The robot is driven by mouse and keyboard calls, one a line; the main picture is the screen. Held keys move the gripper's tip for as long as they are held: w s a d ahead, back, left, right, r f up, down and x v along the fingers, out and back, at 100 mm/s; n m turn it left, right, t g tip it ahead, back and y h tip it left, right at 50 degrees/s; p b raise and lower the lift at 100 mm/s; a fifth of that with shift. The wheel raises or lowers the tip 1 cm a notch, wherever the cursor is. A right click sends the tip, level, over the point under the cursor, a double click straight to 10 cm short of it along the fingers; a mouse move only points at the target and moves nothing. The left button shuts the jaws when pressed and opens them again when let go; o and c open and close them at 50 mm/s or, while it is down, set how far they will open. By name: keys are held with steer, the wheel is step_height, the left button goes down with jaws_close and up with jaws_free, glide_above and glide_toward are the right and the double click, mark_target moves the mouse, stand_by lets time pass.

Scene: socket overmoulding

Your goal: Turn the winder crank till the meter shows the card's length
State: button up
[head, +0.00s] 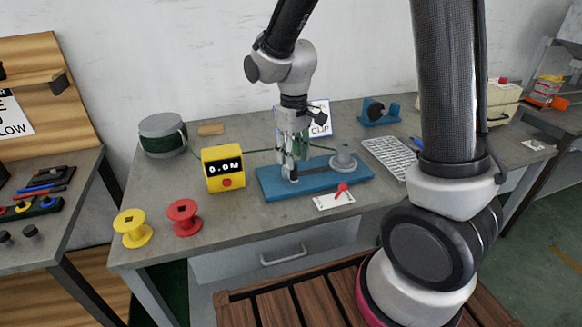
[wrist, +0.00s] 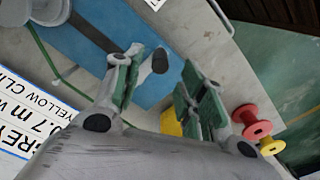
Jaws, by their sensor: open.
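The winder is a blue base (head: 270,185) with a grey round reel (head: 344,160) on its right. The yellow meter (head: 222,175) to its left reads 0.0M. The card (head: 320,120) stands behind the winder, partly hidden by my arm; the wrist view shows its text (wrist: 35,135), including "GREY", "0.7 m" and "YELLOW CLI", cut off at the edge. My gripper (head: 289,168) is open over the left part of the base. In the wrist view a dark knob (wrist: 160,60) lies between the open fingers (wrist: 162,84). I cannot tell whether they touch it.
A cable drum (head: 163,135) stands at the back left, with a green cable running toward the winder. Yellow (head: 132,229) and red (head: 184,217) spools stand front left. A white slip with a red piece (head: 335,200) lies before the winder. A grey rack (head: 390,157) stands to the right.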

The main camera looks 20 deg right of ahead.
steer(key=shift+f, duration=2.4)
jaws_close()
